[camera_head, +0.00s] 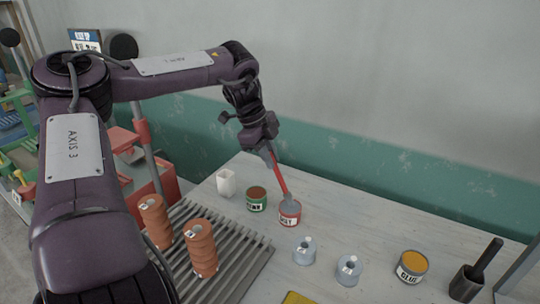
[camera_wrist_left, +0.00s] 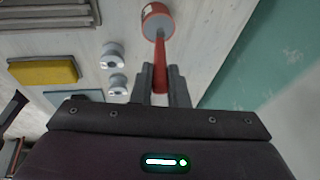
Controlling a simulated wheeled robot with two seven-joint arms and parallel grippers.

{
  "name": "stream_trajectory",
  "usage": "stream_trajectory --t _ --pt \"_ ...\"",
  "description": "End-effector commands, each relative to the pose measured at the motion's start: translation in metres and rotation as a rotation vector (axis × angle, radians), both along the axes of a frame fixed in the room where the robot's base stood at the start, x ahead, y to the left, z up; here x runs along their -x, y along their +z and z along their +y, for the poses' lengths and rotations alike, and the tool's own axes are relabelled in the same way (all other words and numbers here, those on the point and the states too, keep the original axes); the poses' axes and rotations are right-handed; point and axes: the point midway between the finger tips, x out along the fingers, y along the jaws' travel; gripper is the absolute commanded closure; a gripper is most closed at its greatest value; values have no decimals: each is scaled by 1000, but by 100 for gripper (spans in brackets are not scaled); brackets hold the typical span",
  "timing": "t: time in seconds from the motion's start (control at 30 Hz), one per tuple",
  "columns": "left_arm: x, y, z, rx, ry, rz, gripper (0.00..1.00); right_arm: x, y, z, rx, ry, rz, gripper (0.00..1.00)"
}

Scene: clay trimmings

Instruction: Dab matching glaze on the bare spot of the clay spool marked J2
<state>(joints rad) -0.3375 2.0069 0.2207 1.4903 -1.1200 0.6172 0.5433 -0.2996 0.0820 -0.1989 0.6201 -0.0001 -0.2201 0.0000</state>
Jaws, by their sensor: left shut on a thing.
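My left gripper (camera_head: 269,150) is shut on a red-handled brush (camera_head: 280,178), also seen in the left wrist view (camera_wrist_left: 160,62). The brush slants down, its head at the mouth of a red can (camera_head: 289,216) with grey-blue contents; I cannot tell how deep it is. Two stacks of terracotta clay spools (camera_head: 155,222) (camera_head: 201,250) stand on a slatted rack (camera_head: 248,268). Two grey-blue spools (camera_head: 304,250) (camera_head: 349,270) with small white tags stand on the table. The tags are too small to read. My right gripper is not in view.
A green can (camera_head: 256,201) with brown contents and a white cup (camera_head: 226,182) stand left of the red can. A can with orange contents (camera_head: 411,267) and a dark holder with a black-handled tool (camera_head: 467,283) stand right. A yellow block (camera_head: 297,298) lies at the front.

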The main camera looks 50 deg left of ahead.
Motion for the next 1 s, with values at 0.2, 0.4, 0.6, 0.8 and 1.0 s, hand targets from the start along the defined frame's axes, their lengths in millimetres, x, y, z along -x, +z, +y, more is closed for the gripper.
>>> stream_trajectory --t 0.2,0.4,0.6,0.8,1.0 --pt "1 -2 0 1 0 2 100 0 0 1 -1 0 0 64" --pt "1 -2 0 1 0 3 100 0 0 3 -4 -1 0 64" --pt "1 0 0 0 0 3 100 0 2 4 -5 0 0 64" --pt "1 14 0 0 1 2 100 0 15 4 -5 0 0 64" --pt "0 31 0 -1 0 1 100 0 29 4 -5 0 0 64"
